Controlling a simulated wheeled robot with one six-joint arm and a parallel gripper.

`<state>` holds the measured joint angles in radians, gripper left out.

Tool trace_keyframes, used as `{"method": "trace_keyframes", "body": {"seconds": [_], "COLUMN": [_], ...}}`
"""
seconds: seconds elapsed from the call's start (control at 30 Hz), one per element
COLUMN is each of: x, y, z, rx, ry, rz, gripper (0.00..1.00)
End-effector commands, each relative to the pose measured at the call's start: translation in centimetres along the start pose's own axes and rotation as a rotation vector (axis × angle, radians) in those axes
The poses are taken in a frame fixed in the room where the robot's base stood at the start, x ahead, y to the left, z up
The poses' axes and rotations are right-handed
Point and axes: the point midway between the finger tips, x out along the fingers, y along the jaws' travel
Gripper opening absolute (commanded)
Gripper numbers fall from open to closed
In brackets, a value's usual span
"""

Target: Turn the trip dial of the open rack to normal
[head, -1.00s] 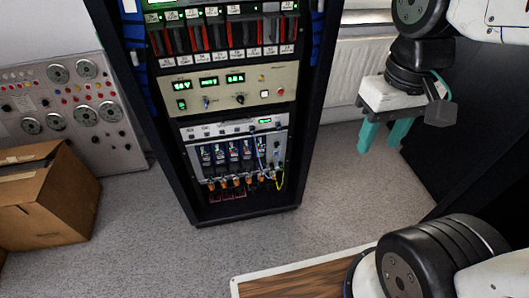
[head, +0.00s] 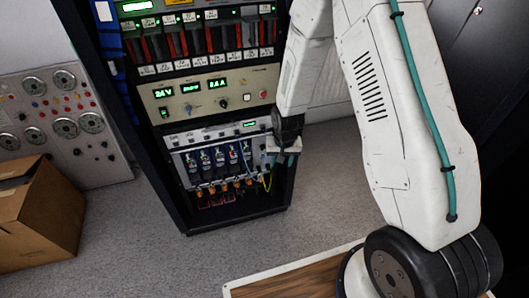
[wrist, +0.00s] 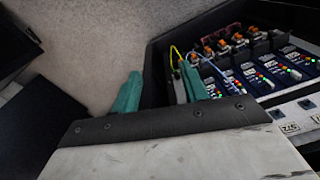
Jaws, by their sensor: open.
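The open rack (head: 170,213) is a tall black cabinet left of centre in the head view. Its cream panel (head: 173,92) has lit green displays, a dark knob (head: 223,103) and a smaller knob (head: 195,104). I cannot read which dial is the trip dial. Below sits a grey module unit (head: 178,141) with blue modules and cables; it also shows in the wrist view (wrist: 290,108). My gripper (head: 283,161) is at this unit's right edge in the head view, hiding part of it. In the wrist view its teal fingers (wrist: 160,90) are apart and empty.
Yellow and blue cables (wrist: 175,57) hang close to the fingers in the wrist view. A cardboard box (head: 40,220) and a grey gauge panel (head: 70,145) stand left of the rack. Grey floor (head: 130,250) is clear before the rack. A dark cabinet (head: 470,60) stands at right.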

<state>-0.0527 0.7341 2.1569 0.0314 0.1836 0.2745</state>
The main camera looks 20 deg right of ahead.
Motion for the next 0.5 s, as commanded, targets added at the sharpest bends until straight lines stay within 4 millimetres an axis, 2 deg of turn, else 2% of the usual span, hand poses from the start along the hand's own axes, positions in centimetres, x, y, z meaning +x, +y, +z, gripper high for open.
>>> {"method": "trace_keyframes", "body": {"seconds": [0.03,0.3,0.4,0.5], "x": [3.2,17.6,21.9,24.8], "y": [-0.2,-1.1,-1.2,-1.4], "z": [-0.4,-3.1,-3.8,-4.7], "rx": [0.024,0.194,0.269,0.352], "ry": [0.027,0.316,0.462,0.645], "rz": [-0.007,-0.113,-0.186,-0.296], "gripper": [0.44,0.44,0.44,0.44]}}
